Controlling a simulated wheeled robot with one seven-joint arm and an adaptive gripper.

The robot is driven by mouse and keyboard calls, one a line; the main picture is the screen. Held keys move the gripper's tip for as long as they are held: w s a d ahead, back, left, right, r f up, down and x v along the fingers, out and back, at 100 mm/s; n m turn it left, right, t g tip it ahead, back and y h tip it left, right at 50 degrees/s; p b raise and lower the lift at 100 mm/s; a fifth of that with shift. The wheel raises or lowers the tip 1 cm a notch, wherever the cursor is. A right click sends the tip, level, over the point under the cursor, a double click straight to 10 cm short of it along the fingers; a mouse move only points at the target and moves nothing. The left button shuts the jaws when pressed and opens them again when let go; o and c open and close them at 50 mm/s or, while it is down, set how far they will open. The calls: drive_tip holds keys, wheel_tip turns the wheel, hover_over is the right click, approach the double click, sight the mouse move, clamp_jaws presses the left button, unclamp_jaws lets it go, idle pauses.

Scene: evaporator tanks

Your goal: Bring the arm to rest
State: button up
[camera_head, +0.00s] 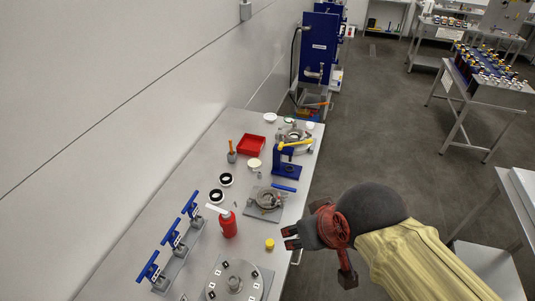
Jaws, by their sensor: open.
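My gripper (291,237) is at the right edge of the grey workbench (140,217), with its dark fingers pointing left. It is open and nothing shows between its fingers. My arm, in a yellow sleeve with a dark rounded joint and a red wrapped wrist, reaches in from the lower right. A small yellow-capped item (269,244) stands on the bench just left of the fingers, apart from them. The height of the gripper over the bench edge cannot be told.
A red bottle (228,224), blue-handled valves (172,234), a round flange plate (235,283), a red tray (251,145) and a blue stand (286,170) occupy the bench. A wall runs along the left. Floor (375,120) right of the bench is clear; another table (500,95) stands beyond.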

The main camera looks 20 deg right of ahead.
wheel_tip(320, 180, down, 14)
drive_tip(key=b, duration=1.4)
drive_tip(key=shift+f, duration=0.15)
drive_tip(key=shift+c, duration=0.4)
idle(0.4)
